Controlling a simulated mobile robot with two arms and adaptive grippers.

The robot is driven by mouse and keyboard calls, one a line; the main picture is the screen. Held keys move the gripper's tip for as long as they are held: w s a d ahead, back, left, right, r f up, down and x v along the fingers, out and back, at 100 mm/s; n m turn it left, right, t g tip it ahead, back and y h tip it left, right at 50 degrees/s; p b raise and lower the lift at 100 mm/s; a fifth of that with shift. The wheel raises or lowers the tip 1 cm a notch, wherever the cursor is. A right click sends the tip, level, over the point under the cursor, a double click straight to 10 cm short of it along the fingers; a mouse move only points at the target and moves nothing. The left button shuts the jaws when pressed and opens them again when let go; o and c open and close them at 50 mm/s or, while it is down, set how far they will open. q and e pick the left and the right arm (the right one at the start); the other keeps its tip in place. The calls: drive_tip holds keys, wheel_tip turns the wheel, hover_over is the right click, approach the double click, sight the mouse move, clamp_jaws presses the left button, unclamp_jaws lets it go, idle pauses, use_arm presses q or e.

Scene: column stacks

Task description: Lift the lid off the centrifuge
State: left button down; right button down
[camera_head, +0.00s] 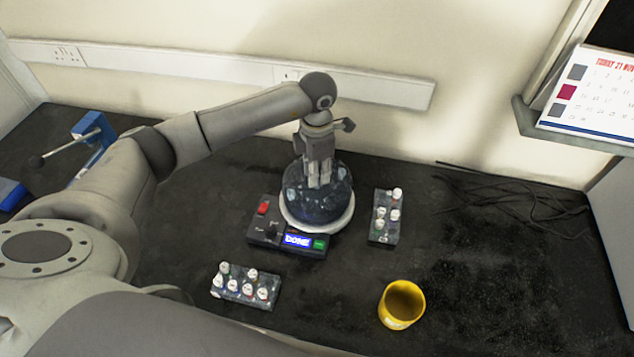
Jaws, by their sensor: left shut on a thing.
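The centrifuge (264,235) stands near the middle of the dark bench, with a red switch, a knob, a lit blue display reading "DONE" and a green button on its front. A dark, rounded lid (312,207) sits over its white round rim (327,226). My left gripper (319,182) points down from above and is shut on the top of the lid. The fingertips and the part they grip are partly hidden against the lid. I cannot tell whether the lid rests on the rim or is slightly raised. My right gripper is not in view.
A vial rack (379,236) stands right of the centrifuge, another rack (262,300) in front. A yellow mug (401,304) stands front right. Black cables (500,190) lie at the back right. A blue tool (90,130) is at the far left. The right bench is mostly clear.

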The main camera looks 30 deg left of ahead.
use_arm(q)
drive_tip(key=shift+r, duration=0.1)
wheel_tip(320, 180, up, 10)
drive_tip(key=b, duration=0.2)
drive_tip(key=shift+f+b, duration=0.25)
drive_tip(key=shift+b, duration=0.15)
drive_tip(key=shift+r, duration=0.35)
